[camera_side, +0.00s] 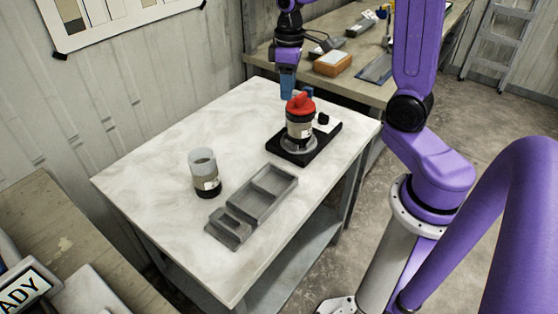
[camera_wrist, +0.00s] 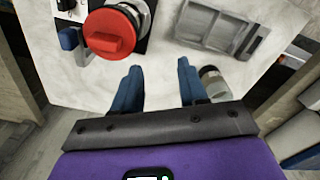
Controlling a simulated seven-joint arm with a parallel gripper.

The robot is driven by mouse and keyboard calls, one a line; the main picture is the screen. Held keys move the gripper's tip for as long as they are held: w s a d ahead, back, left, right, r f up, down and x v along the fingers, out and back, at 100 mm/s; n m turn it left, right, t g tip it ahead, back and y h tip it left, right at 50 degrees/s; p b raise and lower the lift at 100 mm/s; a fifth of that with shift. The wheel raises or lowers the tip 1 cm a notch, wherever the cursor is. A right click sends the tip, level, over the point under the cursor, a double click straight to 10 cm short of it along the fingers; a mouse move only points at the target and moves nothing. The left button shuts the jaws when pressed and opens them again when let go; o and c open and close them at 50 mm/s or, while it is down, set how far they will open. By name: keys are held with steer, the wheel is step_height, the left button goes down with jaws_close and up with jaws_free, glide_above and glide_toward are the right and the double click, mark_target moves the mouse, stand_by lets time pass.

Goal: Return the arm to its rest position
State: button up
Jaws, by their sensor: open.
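My gripper (camera_wrist: 158,84) is open, with its two blue fingers apart and nothing between them in the wrist view. In the side view my gripper (camera_side: 289,92) hangs over the back of the white table (camera_side: 150,150), behind the red-capped jar (camera_side: 300,122). The jar stands upright on a black base (camera_side: 327,142) with a silver ring. Its red cap (camera_wrist: 112,32) shows from above in the wrist view, left of the fingers and apart from them.
A grey divided tray (camera_side: 262,192) lies on the table, with a clear and dark jar (camera_side: 204,175) beside it. A workbench (camera_side: 345,78) behind holds an orange-topped box (camera_side: 332,63). The table's left part is clear.

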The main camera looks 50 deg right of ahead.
steer(key=s+a+n, duration=0.4)
steer(key=s+a, duration=0.6)
steer(key=s, duration=0.1)
steer(key=s+a+n, duration=0.1)
steer(key=s+n, duration=0.2)
steer(key=s, duration=0.9)
steer(key=shift+s+a+f, duration=0.2)
steer(key=shift+a+f, duration=0.05)
